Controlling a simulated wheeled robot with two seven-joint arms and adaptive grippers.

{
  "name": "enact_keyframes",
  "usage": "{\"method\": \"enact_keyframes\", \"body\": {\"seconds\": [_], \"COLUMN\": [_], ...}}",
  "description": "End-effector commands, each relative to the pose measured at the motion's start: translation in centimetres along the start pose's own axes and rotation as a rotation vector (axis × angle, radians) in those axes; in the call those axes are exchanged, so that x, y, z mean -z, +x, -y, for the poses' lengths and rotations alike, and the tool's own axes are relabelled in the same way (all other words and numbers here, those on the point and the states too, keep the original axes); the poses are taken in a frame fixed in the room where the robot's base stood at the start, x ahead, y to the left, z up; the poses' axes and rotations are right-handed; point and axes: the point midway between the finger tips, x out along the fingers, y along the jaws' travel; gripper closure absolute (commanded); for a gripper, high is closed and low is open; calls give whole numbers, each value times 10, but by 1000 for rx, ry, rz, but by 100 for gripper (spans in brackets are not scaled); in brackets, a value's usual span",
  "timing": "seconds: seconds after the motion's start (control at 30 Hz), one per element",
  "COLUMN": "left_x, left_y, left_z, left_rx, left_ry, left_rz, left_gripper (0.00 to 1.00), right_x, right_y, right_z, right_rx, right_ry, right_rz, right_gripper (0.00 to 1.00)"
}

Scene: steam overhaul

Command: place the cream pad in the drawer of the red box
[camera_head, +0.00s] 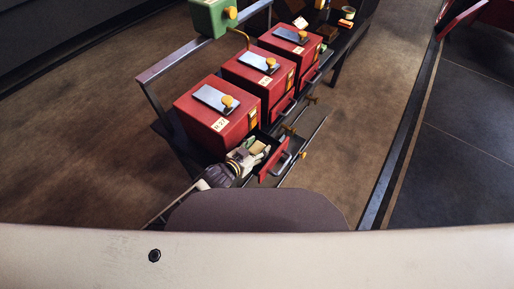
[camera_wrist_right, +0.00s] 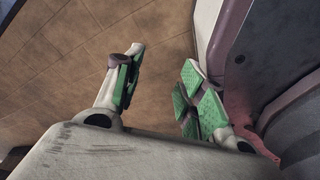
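The nearest red box (camera_head: 205,125) stands on a metal rack with its drawer (camera_head: 274,164) pulled out. The cream pad (camera_head: 258,147) shows small at the drawer's opening, just beyond my left gripper's fingers. My left gripper (camera_head: 245,157) reaches in from below at the drawer. I cannot tell whether its fingers touch the pad or whether the pad rests on the drawer floor. In the right wrist view, my right gripper (camera_wrist_right: 160,92) is open and empty, its green-padded fingers wide apart above the floor.
Two more red boxes (camera_head: 262,72) (camera_head: 292,38) stand behind in a row on the rack (camera_head: 160,68). A green box (camera_head: 209,16) is at the upper left. A roll of tape (camera_head: 347,13) lies at the far end. Open floor (camera_head: 350,120) lies right of the rack.

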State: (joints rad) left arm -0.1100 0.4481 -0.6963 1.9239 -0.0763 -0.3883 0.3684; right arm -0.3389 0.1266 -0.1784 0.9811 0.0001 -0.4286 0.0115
Motion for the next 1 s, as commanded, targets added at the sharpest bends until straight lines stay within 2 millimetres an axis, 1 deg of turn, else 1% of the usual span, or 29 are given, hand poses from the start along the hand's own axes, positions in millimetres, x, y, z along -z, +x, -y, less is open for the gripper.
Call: {"method": "enact_keyframes", "body": {"seconds": [0.23,0.37,0.5,0.83,1.0], "left_x": [3,3,2,2,2], "left_y": [-1,-6,-16,-46,-62], "left_z": [0,0,0,0,0], "left_rx": [0,0,0,0,0], "left_ry": [0,0,0,0,0], "left_rz": [-1,0,1,1,2], "left_gripper": [47,47,47,47,47], "right_x": [4,6,5,-11,-14], "right_y": [-1,-2,-2,-1,-2], "right_z": [0,0,-2,-4,-5], "right_rx": [0,-1,-2,-5,-5], "right_ry": [0,-1,-1,-4,-5], "right_rz": [-7,-10,-10,9,8], "right_gripper": [60,60,60,60,60]}}
